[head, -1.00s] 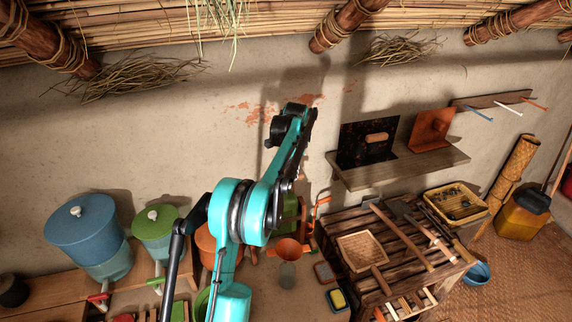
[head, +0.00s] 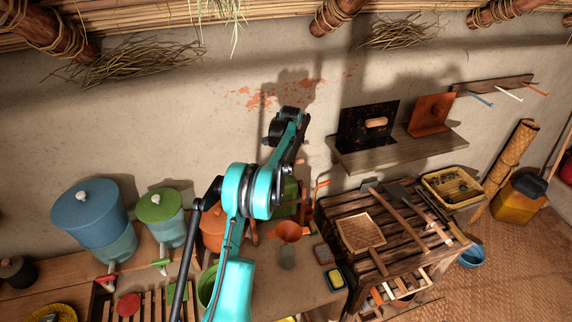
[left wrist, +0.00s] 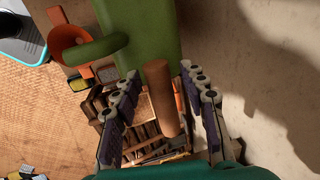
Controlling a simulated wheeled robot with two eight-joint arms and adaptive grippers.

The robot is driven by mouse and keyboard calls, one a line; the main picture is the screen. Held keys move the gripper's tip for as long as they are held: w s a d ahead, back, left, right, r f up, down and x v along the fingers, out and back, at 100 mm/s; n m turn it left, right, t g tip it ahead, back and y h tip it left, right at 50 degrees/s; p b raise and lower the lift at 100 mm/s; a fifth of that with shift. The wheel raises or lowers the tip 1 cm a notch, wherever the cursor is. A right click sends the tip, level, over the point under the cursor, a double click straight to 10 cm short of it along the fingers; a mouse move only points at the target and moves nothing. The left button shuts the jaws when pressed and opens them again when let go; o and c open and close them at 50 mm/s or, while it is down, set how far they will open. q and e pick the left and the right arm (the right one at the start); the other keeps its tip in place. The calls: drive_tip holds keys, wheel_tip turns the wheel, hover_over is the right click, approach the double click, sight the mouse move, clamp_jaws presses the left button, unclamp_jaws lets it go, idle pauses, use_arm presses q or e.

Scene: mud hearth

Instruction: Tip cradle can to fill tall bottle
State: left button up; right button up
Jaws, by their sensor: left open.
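The green cradle can (head: 291,194) stands by the wall, partly hidden behind my left arm. In the left wrist view its green body (left wrist: 145,30) fills the top, with a rounded green spout reaching toward the orange funnel (left wrist: 66,38). A brown cylindrical handle (left wrist: 160,98) lies between the spread fingers of my open left gripper (left wrist: 160,76); I see no clear contact. In the head view the funnel (head: 288,230) sits above a translucent bottle (head: 287,256), apparently the tall bottle. My right gripper is not in view.
A slatted wooden table (head: 330,213) with tools and a woven tray stands to the right. A wall shelf (head: 400,153) is above it. A blue pot (head: 88,218) and a green-lidded pot (head: 160,212) stand left. A sponge dish (head: 335,279) lies near the bottle.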

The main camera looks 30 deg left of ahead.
sight(290, 185)
use_arm(q)
clamp_jaws()
drive_tip(key=shift+s+d+f+t+y+b, duration=0.15)
drive_tip(key=shift+s+d+t+y+b, duration=0.25)
drive_tip(key=shift+b, duration=0.4)
drive_tip(key=s+d+t+y+b, duration=0.1)
drive_tip(key=d+b, duration=0.1)
drive_tip(key=s+d+f+t+y+b, duration=0.1)
drive_tip(key=s+d+b, duration=0.1)
drive_tip(key=b, duration=0.1)
drive_tip(key=s+d+f+t+y+b, duration=0.1)
drive_tip(key=s+d+b, duration=0.1)
drive_tip(key=shift+f+y+b, duration=0.2)
drive_tip(key=shift+y+b, duration=0.15)
drive_tip(key=shift+y, duration=0.05)
drive_tip(key=shift+s+d+f+b, duration=0.45)
drive_tip(key=shift+d+b, duration=0.05)
